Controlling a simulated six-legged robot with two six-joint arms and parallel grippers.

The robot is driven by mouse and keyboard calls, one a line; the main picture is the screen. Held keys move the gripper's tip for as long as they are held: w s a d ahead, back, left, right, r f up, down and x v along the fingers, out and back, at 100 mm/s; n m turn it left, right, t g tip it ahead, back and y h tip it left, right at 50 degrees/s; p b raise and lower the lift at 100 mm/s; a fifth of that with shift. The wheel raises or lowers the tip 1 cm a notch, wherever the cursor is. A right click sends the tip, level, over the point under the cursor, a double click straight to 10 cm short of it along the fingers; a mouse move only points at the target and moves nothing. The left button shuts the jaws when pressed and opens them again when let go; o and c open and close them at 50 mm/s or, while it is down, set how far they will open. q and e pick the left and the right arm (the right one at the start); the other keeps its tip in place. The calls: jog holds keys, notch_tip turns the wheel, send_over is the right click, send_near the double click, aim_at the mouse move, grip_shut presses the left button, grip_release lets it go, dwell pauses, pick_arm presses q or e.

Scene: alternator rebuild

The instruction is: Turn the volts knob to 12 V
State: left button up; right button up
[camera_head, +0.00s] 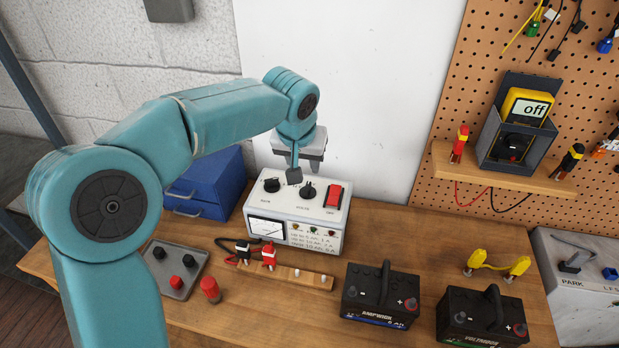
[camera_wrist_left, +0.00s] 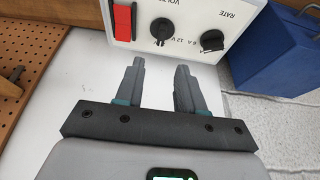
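The white charger box (camera_head: 296,222) stands on the bench with two black knobs and a red rocker switch (camera_head: 333,198) on its top panel. The volts knob (camera_head: 308,190) is the middle control; the wrist view shows it too (camera_wrist_left: 162,29), with a "12 V" mark near it. My left gripper (camera_head: 295,175) is above the panel's back edge, apart from the knob. In the left wrist view its fingers (camera_wrist_left: 160,66) are spread with nothing between them.
A blue cabinet (camera_head: 208,183) stands left of the charger. A white wall panel (camera_head: 370,90) rises close behind the charger.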

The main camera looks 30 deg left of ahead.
aim_at(308, 183)
pick_arm(q)
jog(key=p+x, duration=0.1)
jog(key=x, duration=0.8)
jog(key=shift+w+d+f, duration=0.1)
jog(key=shift+w+f, duration=0.05)
jog(key=shift+f, duration=0.05)
jog(key=shift+s, duration=0.25)
jog(key=shift+w, duration=0.2)
grip_shut()
